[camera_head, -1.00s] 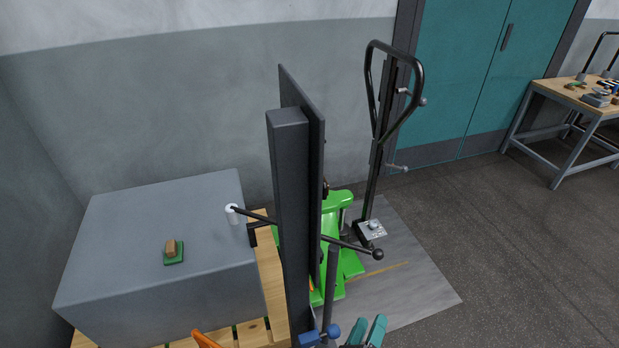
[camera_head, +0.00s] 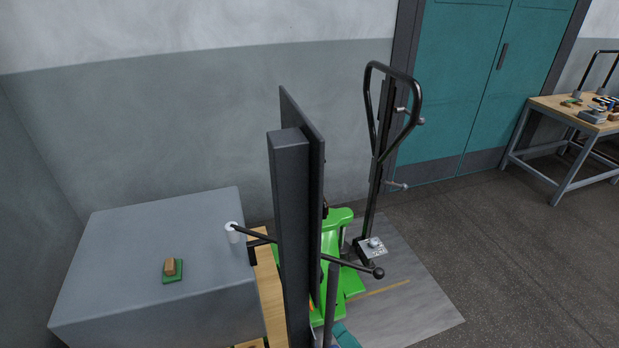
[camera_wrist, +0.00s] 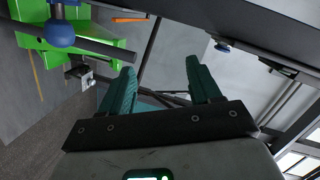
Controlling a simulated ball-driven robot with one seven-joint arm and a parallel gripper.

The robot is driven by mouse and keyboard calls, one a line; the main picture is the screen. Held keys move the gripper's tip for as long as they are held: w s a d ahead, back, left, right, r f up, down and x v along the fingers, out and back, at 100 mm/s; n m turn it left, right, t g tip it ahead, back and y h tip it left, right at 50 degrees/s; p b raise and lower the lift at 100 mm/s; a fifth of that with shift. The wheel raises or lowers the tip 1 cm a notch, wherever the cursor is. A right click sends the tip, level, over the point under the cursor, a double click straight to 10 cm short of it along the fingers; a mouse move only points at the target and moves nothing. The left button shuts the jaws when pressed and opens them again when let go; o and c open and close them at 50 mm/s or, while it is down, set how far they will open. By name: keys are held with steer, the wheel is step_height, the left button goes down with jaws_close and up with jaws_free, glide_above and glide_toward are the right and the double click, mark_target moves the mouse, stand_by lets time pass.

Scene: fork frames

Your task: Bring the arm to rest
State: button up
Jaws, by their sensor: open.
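My gripper (camera_wrist: 160,66) shows in the wrist view with its two teal fingers spread apart and nothing between them. In the head view only a bit of teal, apparently my gripper (camera_head: 345,337), shows at the bottom edge beside the dark upright post; the rest of the arm is hidden or out of frame. In the wrist view the fingers point toward a grey wall and dark bars, with the green machine (camera_wrist: 75,45) to their left. I cannot tell how far the fingertips are from these.
A dark upright post (camera_head: 291,230) with a lever stands in the middle. Behind it are the green machine (camera_head: 340,222) and a black handle (camera_head: 417,100). A grey block (camera_head: 120,250) at left carries a small brown-and-green item (camera_head: 172,270). Open floor (camera_head: 480,240) lies right, before a workbench (camera_head: 560,115).

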steer(key=s+d+n+g+h, duration=0.3)
steer(key=s+d+g, duration=0.3)
steer(key=s+d, duration=0.3)
steer(key=s+d+f+n+g+h, duration=0.1)
steer(key=s+d+n+g+h, duration=0.3)
steer(key=s, duration=1.3)
steer(key=d+g, duration=0.3)
steer(key=d, duration=0.3)
steer(key=shift+f, duration=0.2)
steer(key=shift+w, duration=0.1)
